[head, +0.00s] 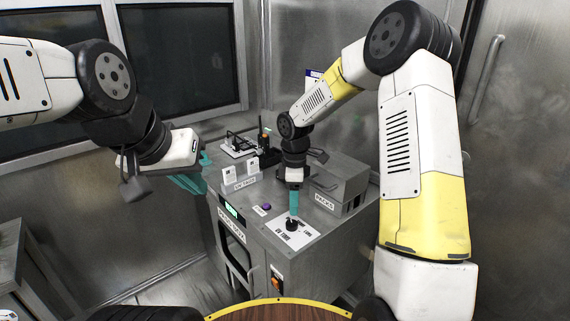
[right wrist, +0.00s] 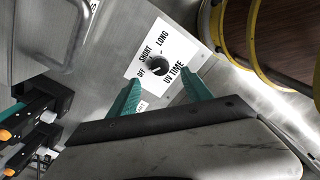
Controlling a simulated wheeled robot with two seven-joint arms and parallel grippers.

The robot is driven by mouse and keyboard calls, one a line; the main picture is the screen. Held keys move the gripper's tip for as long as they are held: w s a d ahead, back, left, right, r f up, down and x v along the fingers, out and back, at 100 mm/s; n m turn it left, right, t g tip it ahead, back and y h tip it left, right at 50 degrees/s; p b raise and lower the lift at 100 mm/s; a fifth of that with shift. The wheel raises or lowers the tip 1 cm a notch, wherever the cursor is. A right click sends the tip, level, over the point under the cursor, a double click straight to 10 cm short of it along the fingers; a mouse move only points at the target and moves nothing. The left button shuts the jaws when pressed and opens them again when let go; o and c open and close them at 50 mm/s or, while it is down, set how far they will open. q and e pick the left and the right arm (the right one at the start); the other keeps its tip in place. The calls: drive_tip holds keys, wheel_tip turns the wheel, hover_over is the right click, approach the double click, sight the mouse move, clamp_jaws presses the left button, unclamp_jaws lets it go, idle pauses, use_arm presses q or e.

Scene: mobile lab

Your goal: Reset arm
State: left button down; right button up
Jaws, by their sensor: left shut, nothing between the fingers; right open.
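My right gripper (head: 293,203) points down over the black UV time knob (head: 292,224) on the metal cabinet's top. In the right wrist view, its two teal fingers (right wrist: 163,95) are apart with nothing between them. The knob (right wrist: 154,66) sits on a white label plate marked OFF, SHORT and LONG, beyond the fingertips. My left gripper (head: 196,172) is at the left of the cabinet, raised in front of the window wall, shut and empty. Its fingers are teal and partly hidden by the wrist.
A round wooden surface with yellow rim (head: 270,305) is at the bottom.

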drive_tip(key=s+d+r+m+t, duration=0.1)
drive_tip(key=s+d+r+m, duration=0.1)
drive_tip(key=r, duration=0.3)
drive_tip(key=s+d+r+m, duration=0.2)
drive_tip(key=s+r, duration=0.1)
drive_tip(key=r, duration=0.2)
drive_tip(key=s+d+r+m+t+y, duration=0.1)
drive_tip(key=s+d+r+m+t, duration=0.1)
drive_tip(key=s+r+m, duration=0.4)
drive_tip(key=s+d+r+m+t+y, duration=0.1)
drive_tip(key=s+d+r+m+t, duration=0.2)
drive_tip(key=s, duration=1.1)
wheel_tip(320, 180, up, 4)
drive_tip(key=m, duration=0.3)
drive_tip(key=shift+s, duration=0.15)
drive_tip(key=shift+d+r, duration=0.1)
